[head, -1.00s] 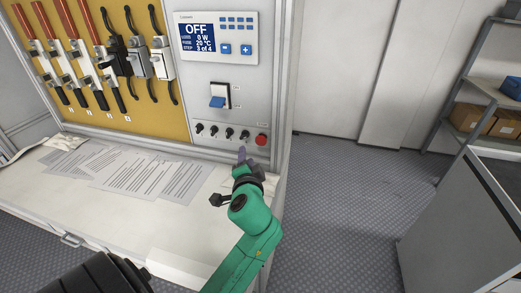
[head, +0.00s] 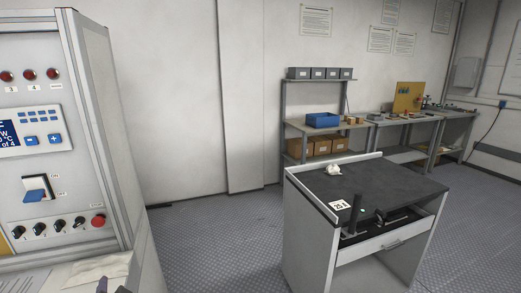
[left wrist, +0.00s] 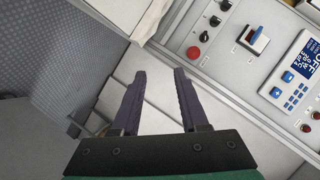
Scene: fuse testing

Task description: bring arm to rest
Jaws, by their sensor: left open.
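My left gripper (left wrist: 160,74) is open and empty in the left wrist view, its two dark fingers apart over the white bench top (left wrist: 156,115). The test panel (head: 62,195) stands at the left of the head view. It carries a blue-and-white rocker switch (head: 37,188), a row of black knobs (head: 58,226) and a red button (head: 98,221). The red button also shows beyond the fingers in the left wrist view (left wrist: 193,53). Only a small dark bit, perhaps a fingertip, shows at the bottom left of the head view. My right gripper is not in view.
A dark-topped cabinet (head: 395,184) stands at right of centre. A shelf with a blue bin (head: 323,120) and cardboard boxes (head: 322,146) is against the back wall. The grey floor (head: 205,225) between panel and cabinet is clear.

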